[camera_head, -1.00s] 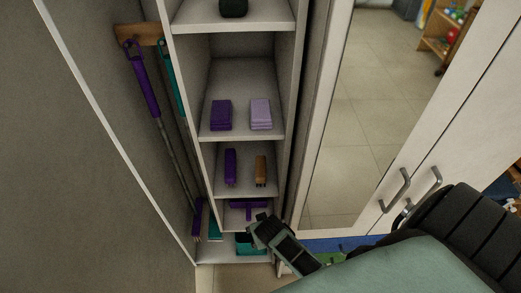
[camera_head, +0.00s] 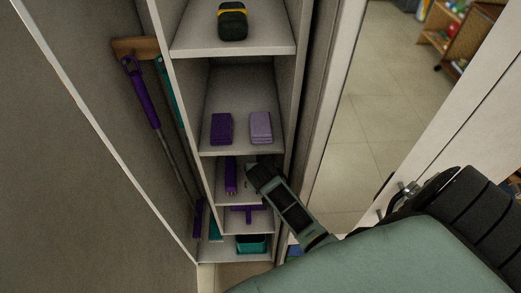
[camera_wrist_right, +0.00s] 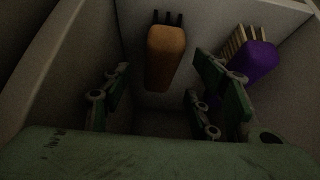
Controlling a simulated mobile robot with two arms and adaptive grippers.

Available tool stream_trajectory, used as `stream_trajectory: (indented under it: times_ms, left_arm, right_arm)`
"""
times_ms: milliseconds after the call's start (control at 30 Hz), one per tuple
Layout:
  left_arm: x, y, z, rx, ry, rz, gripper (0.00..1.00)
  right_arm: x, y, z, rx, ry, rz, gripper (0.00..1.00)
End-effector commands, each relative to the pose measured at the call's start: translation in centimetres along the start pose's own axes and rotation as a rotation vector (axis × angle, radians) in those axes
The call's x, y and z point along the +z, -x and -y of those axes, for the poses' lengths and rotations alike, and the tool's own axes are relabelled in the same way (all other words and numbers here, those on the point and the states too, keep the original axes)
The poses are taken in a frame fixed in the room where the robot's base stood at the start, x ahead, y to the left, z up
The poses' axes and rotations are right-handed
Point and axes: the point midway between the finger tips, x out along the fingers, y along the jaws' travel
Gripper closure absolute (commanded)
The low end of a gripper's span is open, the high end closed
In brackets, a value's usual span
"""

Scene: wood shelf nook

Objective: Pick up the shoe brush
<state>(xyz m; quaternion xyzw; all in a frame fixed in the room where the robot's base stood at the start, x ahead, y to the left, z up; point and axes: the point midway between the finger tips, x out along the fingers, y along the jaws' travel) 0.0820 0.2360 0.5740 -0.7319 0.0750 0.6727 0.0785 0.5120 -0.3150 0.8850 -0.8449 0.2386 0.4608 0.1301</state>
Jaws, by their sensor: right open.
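Two brushes lie on a middle shelf of the narrow cabinet. One has an orange-brown body (camera_wrist_right: 165,55) and dark bristles; the other is purple (camera_head: 231,175), with pale bristles in the right wrist view (camera_wrist_right: 256,60). Which one is the shoe brush I cannot tell for sure. My right gripper (camera_head: 258,172) is at that shelf and hides the orange-brown brush in the head view. In the right wrist view my right gripper (camera_wrist_right: 158,98) is open and empty, with the orange-brown brush ahead between the finger lines. The purple brush is just beyond the right finger. My left gripper is not in view.
The shelf above holds a dark purple block (camera_head: 222,128) and a lilac block (camera_head: 261,127). A black-and-yellow item (camera_head: 232,21) is higher up. Below are a purple tool (camera_head: 247,212) and a teal bin (camera_head: 251,243). Cabinet side walls are close on both sides.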

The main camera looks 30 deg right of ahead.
Motion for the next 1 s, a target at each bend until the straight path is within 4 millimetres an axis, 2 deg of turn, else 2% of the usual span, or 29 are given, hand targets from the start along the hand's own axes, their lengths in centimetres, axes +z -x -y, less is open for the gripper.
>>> stream_trajectory:
  times_ms: [100,300,667,1000]
  left_arm:
    - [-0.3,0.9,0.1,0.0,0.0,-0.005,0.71]
    - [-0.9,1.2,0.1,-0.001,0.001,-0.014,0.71]
    - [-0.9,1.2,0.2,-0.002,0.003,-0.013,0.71]
    - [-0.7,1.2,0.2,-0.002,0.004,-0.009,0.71]
  right_arm:
    - [-0.3,-1.2,0.0,0.002,0.001,0.001,0.45]
    - [-0.2,-3.2,0.0,0.001,0.0,0.001,0.45]
    - [-0.1,-3.7,0.0,0.0,0.0,0.0,0.46]
    - [-0.1,-3.6,0.0,0.0,0.0,0.0,0.76]
